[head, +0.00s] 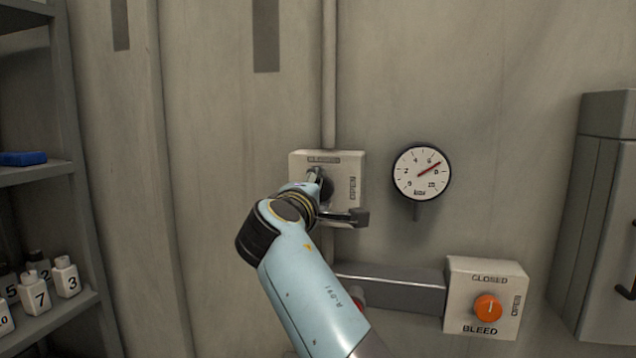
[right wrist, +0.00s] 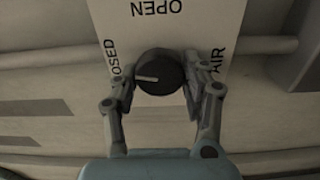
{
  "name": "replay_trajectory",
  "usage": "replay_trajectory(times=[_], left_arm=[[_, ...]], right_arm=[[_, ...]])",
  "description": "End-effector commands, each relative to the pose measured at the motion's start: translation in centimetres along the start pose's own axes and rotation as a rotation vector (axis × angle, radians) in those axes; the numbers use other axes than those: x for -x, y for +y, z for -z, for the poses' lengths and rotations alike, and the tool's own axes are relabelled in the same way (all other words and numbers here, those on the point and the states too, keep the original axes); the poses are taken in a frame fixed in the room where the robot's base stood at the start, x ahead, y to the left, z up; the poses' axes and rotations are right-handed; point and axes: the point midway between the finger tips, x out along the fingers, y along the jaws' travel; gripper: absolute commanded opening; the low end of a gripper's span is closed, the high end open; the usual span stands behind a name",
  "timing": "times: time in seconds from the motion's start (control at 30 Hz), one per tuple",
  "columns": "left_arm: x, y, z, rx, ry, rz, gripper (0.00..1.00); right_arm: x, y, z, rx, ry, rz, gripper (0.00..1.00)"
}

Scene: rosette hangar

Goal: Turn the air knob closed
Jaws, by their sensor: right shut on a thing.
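The air knob (right wrist: 160,74) is round and black, with a white pointer line, on a white plate (right wrist: 105,12) marked OPEN, CLOSED and AIR. In the right wrist view its pointer aims left, toward the side with the CLOSED label. My right gripper (right wrist: 158,86) has a finger on either side of the knob and is shut on it. In the head view the air panel (head: 299,166) is on the wall, and my right arm and gripper (head: 322,184) cover most of the knob. My left gripper is not in view.
A round gauge (head: 421,172) with a red needle hangs right of the air panel. An orange bleed knob (head: 488,308) sits on a lower box at right. A grey cabinet (head: 600,220) is far right. Shelves with numbered bottles (head: 67,277) stand left.

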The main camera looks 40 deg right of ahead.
Motion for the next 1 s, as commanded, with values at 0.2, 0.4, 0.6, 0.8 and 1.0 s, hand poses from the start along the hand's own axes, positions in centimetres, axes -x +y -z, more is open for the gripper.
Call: replay_trajectory(times=[0.2, 0.4, 0.6, 0.8, 1.0], left_arm=[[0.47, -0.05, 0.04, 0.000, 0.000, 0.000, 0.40], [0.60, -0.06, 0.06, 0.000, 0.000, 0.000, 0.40], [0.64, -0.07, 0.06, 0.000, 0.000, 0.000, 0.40], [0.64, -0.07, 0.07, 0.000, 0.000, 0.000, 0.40], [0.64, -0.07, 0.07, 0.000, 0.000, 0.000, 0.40]], right_arm=[[0.04, -0.21, 0.03, 0.129, 0.001, 0.004, 0.14], [0.05, -0.29, 0.02, 0.200, 0.001, 0.004, 0.14], [0.05, -0.35, 0.02, 0.228, 0.001, 0.004, 0.14], [0.06, -0.39, 0.01, 0.233, 0.001, 0.004, 0.14], [0.06, -0.42, 0.01, 0.233, 0.001, 0.005, 0.47]])
